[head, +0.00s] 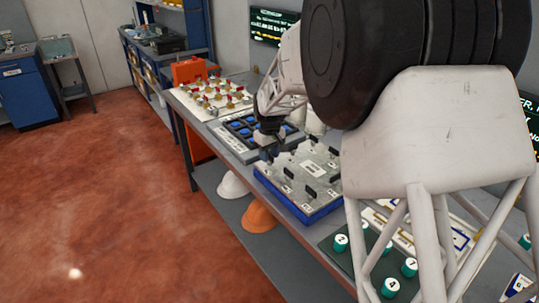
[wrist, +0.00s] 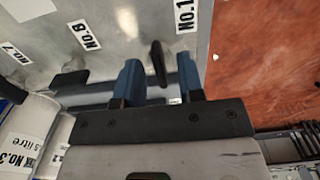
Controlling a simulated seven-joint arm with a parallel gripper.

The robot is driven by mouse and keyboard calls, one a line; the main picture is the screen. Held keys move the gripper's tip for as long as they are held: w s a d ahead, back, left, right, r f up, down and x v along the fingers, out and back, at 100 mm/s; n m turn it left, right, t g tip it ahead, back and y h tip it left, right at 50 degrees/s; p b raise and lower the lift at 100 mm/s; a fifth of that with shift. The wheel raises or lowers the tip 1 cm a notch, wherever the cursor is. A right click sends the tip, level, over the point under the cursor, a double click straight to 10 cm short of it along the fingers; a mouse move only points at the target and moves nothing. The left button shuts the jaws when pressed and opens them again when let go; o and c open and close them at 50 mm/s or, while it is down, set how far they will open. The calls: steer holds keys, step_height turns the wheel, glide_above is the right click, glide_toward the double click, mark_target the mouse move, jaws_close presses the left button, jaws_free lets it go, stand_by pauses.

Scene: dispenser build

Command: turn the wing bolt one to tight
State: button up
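A grey metal plate with a blue base (head: 262,180) lies on the bench in the head view, with several black wing bolts standing on it. In the wrist view the plate (wrist: 125,15) carries printed number labels, and one reads NO.1 (wrist: 186,16). A dark wing bolt (wrist: 157,57) is beside that label. My gripper (wrist: 158,66) has two blue fingers spread apart, with the bolt in line with the gap between them. I see space on both sides of the bolt, so neither finger visibly touches it. In the head view my gripper (head: 268,152) is at the plate's far left corner.
A tray with blue parts (head: 240,128) is behind the plate, and a board with red-topped fittings (head: 215,97) is beyond it. Green numbered caps (head: 390,288) are at the near end. A white helmet (head: 233,185) and an orange helmet (head: 259,217) sit on the lower shelf.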

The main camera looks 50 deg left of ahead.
steer(key=shift+f, duration=0.15)
jaws_close()
